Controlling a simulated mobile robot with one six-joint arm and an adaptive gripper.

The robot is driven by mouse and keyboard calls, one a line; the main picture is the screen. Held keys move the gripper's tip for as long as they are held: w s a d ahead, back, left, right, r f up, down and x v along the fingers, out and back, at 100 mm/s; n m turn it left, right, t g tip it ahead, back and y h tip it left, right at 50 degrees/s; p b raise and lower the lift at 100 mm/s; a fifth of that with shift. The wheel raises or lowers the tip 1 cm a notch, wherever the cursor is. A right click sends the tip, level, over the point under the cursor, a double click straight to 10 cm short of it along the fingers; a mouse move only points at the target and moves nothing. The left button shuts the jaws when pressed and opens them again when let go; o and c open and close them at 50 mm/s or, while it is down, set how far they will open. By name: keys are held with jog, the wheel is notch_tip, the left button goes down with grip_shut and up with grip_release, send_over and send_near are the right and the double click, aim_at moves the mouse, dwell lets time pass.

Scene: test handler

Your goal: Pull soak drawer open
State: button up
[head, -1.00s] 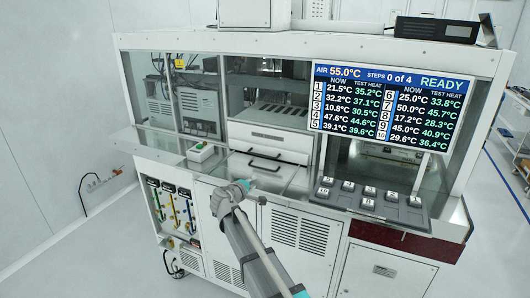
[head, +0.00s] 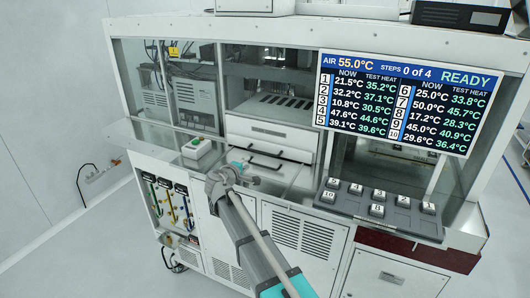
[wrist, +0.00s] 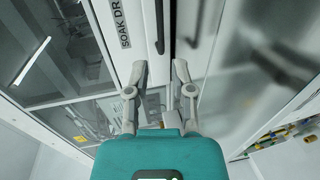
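The soak drawer (head: 268,137) is a white front in the middle bay of the machine, with dark bar handles on and just below it. In the wrist view its "SOAK DR" label (wrist: 121,22) and a dark bar handle (wrist: 160,25) show at the top, turned sideways. The drawer looks shut. My gripper (head: 254,174) is in front of the bay, slightly below the handles in the head view. In the wrist view my gripper (wrist: 161,68) is open and empty, its two fingers apart and pointing toward the handle. The fingers look clear of the handle.
A status screen (head: 397,103) reading READY hangs to the right. A small box with a green button (head: 196,147) sits left of the bay. White cabinet doors with vents (head: 299,230) lie below.

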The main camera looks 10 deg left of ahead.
aim_at(262, 152)
jog(key=shift+w+d, duration=0.2)
jog(key=shift+w, duration=0.1)
jog(key=b+x, duration=0.2)
jog(key=x, duration=1.1)
jog(key=shift+w+d+f+b, duration=0.1)
jog(key=shift+d+b, duration=0.05)
jog(key=shift+b, duration=0.25)
grip_shut()
